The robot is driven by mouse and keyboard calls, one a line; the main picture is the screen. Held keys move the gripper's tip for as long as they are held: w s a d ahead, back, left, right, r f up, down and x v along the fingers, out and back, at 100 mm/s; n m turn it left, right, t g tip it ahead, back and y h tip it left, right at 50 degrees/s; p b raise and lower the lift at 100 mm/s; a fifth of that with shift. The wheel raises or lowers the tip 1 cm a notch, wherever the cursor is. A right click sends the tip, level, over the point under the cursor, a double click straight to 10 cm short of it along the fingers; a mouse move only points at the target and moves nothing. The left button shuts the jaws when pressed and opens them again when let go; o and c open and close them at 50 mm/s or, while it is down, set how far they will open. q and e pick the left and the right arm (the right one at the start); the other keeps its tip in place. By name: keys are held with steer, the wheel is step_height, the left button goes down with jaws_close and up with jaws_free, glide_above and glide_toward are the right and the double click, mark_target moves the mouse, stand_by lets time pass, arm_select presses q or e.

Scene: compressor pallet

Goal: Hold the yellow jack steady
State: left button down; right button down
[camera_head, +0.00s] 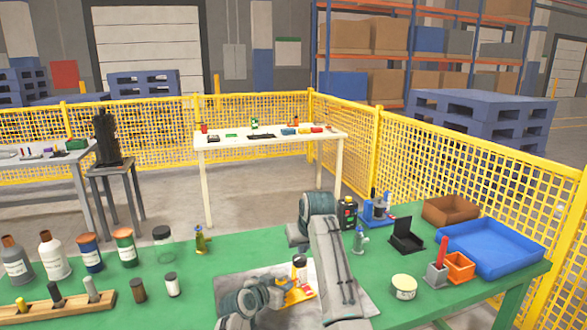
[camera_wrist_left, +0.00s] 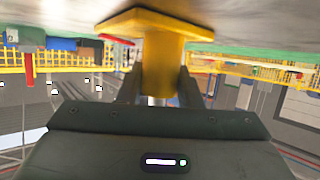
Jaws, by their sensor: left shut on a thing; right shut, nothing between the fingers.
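The yellow jack (camera_head: 299,295) stands on a grey mat (camera_head: 368,305) at the front middle of the green table, partly hidden by my arms. My left gripper (camera_head: 284,293) reaches it from the left and is shut on it. In the left wrist view, which is upside down, the jack (camera_wrist_left: 162,55) shows its wide base at the top and its narrower body between my fingers. My right gripper (camera_head: 299,257) is above the jack and is shut and empty. Whether it touches the jack's top is too small to tell.
Several bottles stand at left behind a wooden rack (camera_head: 60,308).

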arm_select(q)
steer(key=shift+f, duration=0.1)
steer(key=c, duration=0.9)
jaws_free()
steer(key=shift+c, duration=0.2)
steer(key=shift+s, duration=0.1)
